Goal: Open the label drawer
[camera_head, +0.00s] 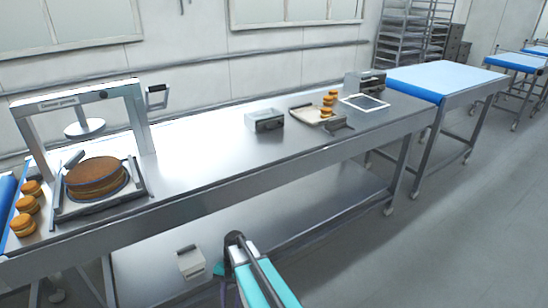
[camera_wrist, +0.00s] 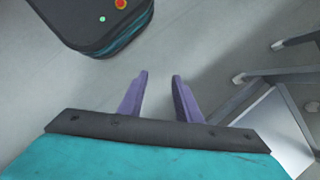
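No drawer carries a readable label. A small grey metal box (camera_head: 264,121) with a pale front stands on the long steel table (camera_head: 205,150), near its middle. A second grey boxy unit (camera_head: 364,83) stands toward the table's right end. I cannot tell which of them holds the label drawer, and no drawer visibly stands open. My gripper (camera_wrist: 160,82) shows in the wrist view with two purple fingers apart and nothing between them. It points down at the floor, away from both boxes. In the head view my teal arm is at the bottom centre.
Floor at right is clear.

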